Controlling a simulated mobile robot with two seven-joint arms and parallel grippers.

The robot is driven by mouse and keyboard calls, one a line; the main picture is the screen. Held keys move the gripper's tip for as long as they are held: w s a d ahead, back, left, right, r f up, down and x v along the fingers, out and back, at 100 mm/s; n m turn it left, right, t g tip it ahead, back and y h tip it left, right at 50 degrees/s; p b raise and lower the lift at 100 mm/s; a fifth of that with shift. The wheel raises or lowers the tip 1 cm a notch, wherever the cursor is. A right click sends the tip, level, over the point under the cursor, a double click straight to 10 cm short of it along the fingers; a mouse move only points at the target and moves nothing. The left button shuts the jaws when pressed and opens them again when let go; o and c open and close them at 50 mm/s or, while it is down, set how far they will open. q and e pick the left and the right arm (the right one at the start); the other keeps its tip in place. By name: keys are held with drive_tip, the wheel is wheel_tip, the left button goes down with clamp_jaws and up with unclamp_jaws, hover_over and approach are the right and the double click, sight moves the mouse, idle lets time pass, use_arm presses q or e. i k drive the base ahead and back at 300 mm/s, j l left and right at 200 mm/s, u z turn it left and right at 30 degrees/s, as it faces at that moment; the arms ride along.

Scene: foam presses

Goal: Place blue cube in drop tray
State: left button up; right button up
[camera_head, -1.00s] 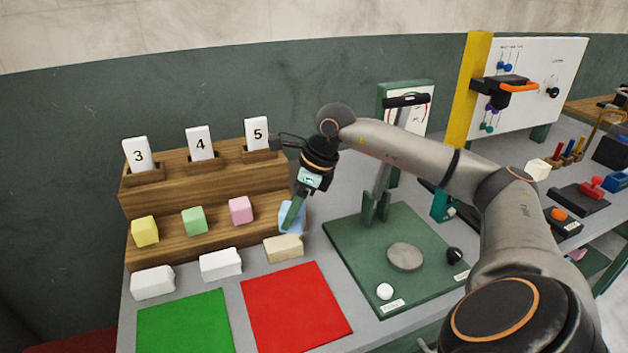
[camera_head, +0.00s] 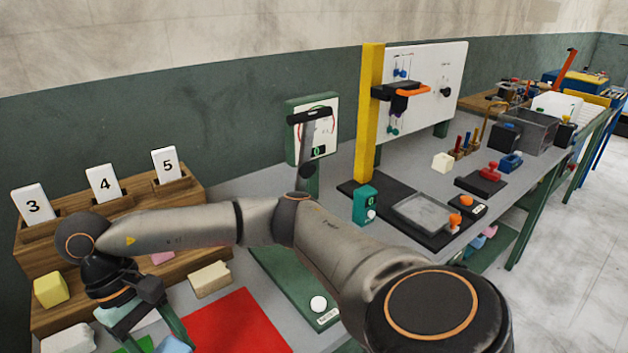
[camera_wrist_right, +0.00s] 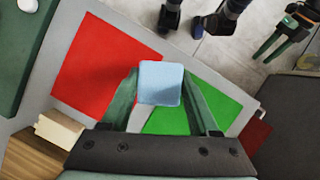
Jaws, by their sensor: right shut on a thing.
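The blue cube (camera_wrist_right: 160,83) is between the green fingers of my right gripper (camera_wrist_right: 160,90) in the right wrist view. The right gripper (camera_head: 167,336) is shut on it; in the head view the cube (camera_head: 174,344) shows at the bottom edge, above the green and red mats. A shallow grey tray (camera_head: 428,212) lies on a black base on the bench, and a deeper grey bin (camera_head: 528,128) stands farther right; I cannot tell which is the drop tray. My left gripper (camera_wrist_right: 282,57) shows at the wrist view's upper right, apparently open and empty.
A wooden stepped rack (camera_head: 190,198) with cards 3, 4, 5 stands at left with a yellow block (camera_head: 50,289). A green press (camera_head: 312,130), yellow post (camera_head: 369,110) and teal box (camera_head: 365,203) stand along the bench.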

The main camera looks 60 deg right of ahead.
sight(425, 215)
drive_tip(key=k+l+z, duration=0.1)
drive_tip(key=l, duration=0.45)
drive_tip(key=k+l, duration=0.2)
drive_tip(key=l, duration=0.35)
drive_tip(key=k+l+z, duration=0.15)
drive_tip(key=l, duration=0.4)
drive_tip(key=l+z, duration=0.1)
drive_tip(key=l, duration=0.45)
drive_tip(key=k+l+z, duration=0.1)
drive_tip(key=l, duration=0.45)
